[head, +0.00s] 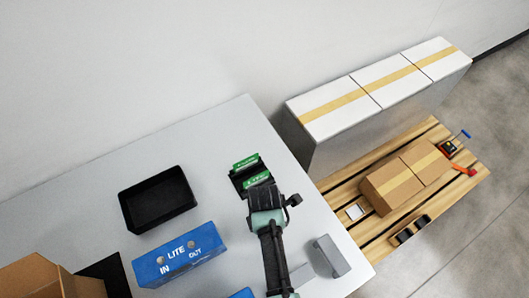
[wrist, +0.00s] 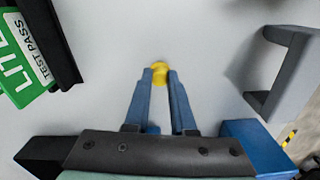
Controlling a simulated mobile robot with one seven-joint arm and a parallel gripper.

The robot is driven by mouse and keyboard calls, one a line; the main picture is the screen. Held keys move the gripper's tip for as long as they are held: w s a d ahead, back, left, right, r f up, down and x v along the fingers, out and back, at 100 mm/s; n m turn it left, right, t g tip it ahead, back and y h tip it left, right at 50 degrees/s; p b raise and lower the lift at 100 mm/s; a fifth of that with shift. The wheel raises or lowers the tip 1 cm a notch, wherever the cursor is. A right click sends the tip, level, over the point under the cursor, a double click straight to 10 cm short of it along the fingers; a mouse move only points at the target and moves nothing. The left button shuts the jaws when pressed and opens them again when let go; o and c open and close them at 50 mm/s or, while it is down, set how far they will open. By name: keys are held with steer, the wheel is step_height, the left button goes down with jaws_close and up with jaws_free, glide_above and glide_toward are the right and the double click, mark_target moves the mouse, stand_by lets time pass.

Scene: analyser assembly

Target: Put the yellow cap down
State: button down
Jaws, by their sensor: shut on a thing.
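The yellow cap (wrist: 160,71) shows in the wrist view between the tips of my gripper (wrist: 160,78). My gripper is shut on it, over the pale table top. I cannot tell whether the cap touches the table. In the head view my gripper (head: 264,192) is over the table's right part, just in front of the green items, and the cap is hidden there.
A black holder with green LITE items (head: 257,178) is close by; one green item (wrist: 33,58) shows at left in the wrist view. A grey bracket (head: 331,256), a blue LITE box (head: 180,254) and an empty black tray (head: 158,198) stand on the table (head: 215,135).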

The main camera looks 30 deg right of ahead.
steer(key=shift+f, duration=0.2)
steer(key=c, duration=0.8)
jaws_free()
steer(key=shift+o, duration=0.2)
steer(key=shift+r, duration=0.15)
step_height(320, 180, up, 12)
steer(key=shift+r, duration=0.1)
